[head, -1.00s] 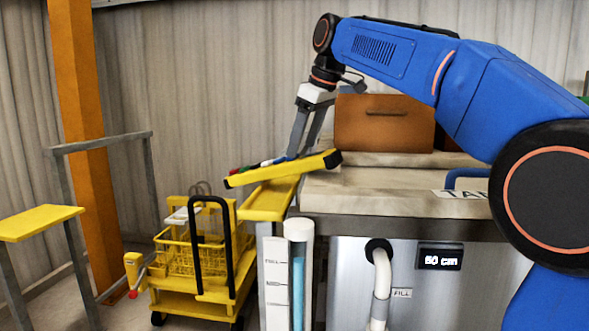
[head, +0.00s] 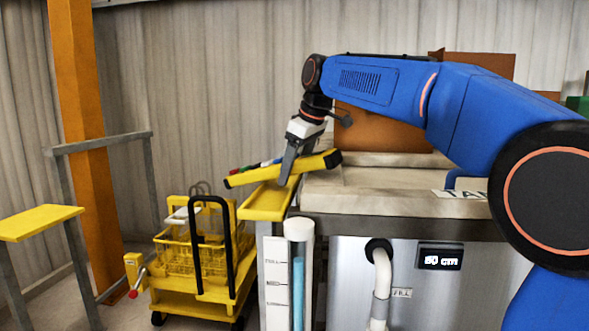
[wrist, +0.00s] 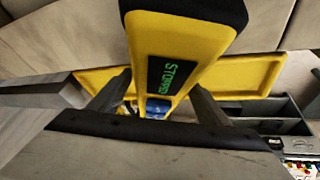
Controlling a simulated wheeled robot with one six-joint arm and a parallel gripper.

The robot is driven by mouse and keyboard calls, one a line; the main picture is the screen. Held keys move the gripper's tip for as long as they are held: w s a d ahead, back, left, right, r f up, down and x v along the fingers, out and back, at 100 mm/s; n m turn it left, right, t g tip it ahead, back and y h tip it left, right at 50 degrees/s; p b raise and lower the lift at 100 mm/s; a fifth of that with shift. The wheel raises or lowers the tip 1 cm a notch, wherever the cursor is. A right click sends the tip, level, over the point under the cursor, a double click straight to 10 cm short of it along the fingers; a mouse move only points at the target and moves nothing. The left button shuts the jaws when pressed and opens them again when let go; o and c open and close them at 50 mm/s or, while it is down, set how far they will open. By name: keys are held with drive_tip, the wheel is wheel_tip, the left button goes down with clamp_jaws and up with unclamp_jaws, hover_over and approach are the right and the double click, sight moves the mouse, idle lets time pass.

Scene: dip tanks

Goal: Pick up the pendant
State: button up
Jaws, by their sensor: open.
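The pendant (head: 310,166) is a long yellow bar with black ends and coloured buttons. In the head view it lies tilted over a yellow shelf at the tank's left edge. In the wrist view the pendant (wrist: 185,28) shows a dark display with green letters, partly readable as "STOPPED", and a blue button below. My gripper (head: 286,180) is open at the pendant's middle. In the wrist view its fingers (wrist: 160,88) stand apart on either side of the pendant's narrower part; I cannot tell whether they touch it.
The yellow shelf (head: 268,205) lies under the pendant beside the tank (head: 345,262). A brown case (head: 375,125) stands behind on the tank top. A yellow cart (head: 205,285) with a basket stands below left. A grey railing and an orange post (head: 85,150) are farther left.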

drive_tip(key=shift+c, duration=0.6)
drive_tip(key=shift+r, duration=0.1)
clamp_jaws()
